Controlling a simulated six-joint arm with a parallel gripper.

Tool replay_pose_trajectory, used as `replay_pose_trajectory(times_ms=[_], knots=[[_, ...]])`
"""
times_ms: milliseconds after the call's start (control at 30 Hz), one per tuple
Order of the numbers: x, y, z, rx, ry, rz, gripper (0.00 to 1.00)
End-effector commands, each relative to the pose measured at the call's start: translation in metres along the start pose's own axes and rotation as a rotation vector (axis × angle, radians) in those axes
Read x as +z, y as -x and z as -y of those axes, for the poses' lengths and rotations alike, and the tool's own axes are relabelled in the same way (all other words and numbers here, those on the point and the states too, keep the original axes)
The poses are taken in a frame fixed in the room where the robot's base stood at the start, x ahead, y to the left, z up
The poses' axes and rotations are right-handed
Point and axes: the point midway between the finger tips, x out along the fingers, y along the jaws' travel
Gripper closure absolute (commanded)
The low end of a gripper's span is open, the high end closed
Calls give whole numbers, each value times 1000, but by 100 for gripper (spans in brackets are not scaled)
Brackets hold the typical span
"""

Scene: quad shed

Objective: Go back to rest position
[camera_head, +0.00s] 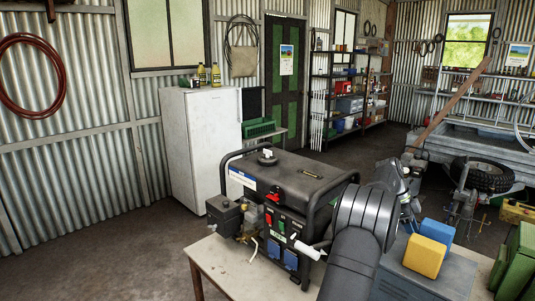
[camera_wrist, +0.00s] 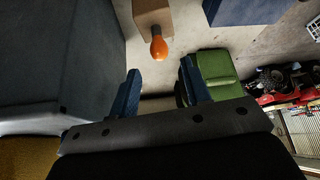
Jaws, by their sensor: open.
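My gripper (camera_wrist: 160,85) is open in the wrist view, its two blue-faced fingers apart with nothing between them. In the head view my dark arm rises over the front of the table, and its joint covers most of the gripper. An orange rounded thing (camera_wrist: 158,48) shows beyond the fingertips in the wrist view, in front of a brown block (camera_wrist: 153,17). A green object (camera_wrist: 218,72) lies just right of the right finger. I cannot tell whether any of these touch the fingers.
A black generator (camera_head: 290,185) stands on the table (camera_head: 225,265) left of my arm. Yellow (camera_head: 424,256) and blue (camera_head: 437,232) blocks sit on a grey box (camera_head: 400,280) to its right. A green container (camera_head: 518,262) is at the right edge. A white fridge (camera_head: 200,140) stands behind; open floor lies left.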

Motion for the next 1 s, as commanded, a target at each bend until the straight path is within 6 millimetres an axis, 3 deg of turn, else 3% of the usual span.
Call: replay_pose_trajectory(times_ms=[367,867,1000], knots=[[0,-78,-1,3,0,0,56],[-49,10,1,-4,-2,0,56],[-68,-10,5,-23,42,0,56]])
